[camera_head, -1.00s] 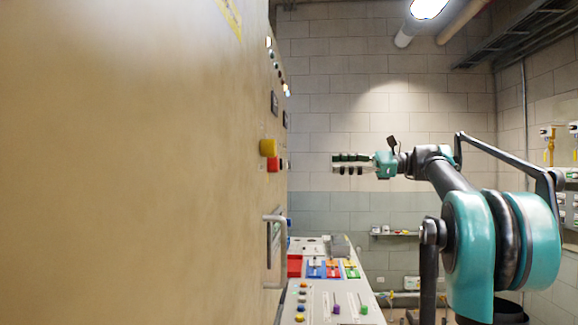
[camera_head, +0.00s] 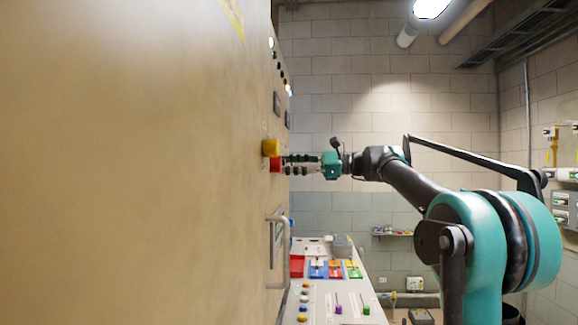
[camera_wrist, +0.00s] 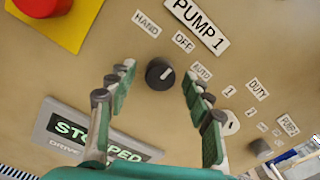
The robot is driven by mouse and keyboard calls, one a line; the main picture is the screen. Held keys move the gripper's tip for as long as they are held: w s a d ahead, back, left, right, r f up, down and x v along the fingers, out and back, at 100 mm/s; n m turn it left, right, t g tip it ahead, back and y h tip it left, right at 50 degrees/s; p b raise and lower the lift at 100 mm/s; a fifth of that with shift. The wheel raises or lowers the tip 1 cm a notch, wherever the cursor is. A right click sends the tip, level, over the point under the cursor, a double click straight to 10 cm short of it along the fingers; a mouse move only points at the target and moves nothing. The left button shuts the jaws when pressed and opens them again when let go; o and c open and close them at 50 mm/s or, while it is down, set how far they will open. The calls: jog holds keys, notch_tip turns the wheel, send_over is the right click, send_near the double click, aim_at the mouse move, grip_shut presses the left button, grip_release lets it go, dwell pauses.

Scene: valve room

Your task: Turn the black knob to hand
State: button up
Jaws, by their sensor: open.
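The black knob (camera_wrist: 160,74) sits on the tan panel in the wrist view. Its white mark points up and right, toward the side of the OFF label (camera_wrist: 183,42) and AUTO label (camera_wrist: 201,71); which of them it meets is hard to tell. The HAND label (camera_wrist: 147,22) is above and left of the knob. My gripper (camera_wrist: 158,73) is open, with one finger on each side of the knob and a visible gap on both sides. In the head view my gripper (camera_head: 286,164) is at the cabinet face, where the knob cannot be made out.
A red button on a yellow base (camera_wrist: 75,12) is at the upper left in the wrist view. A STOPPED display (camera_wrist: 95,135) lies below the left finger. A cabinet handle (camera_head: 278,250) and a control desk (camera_head: 335,300) are below my arm.

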jog(key=shift+a, duration=0.1)
jog(key=shift+c, duration=0.6)
jog(key=c, duration=1)
jog(key=shift+c, duration=0.2)
jog(key=shift+n, duration=4.5)
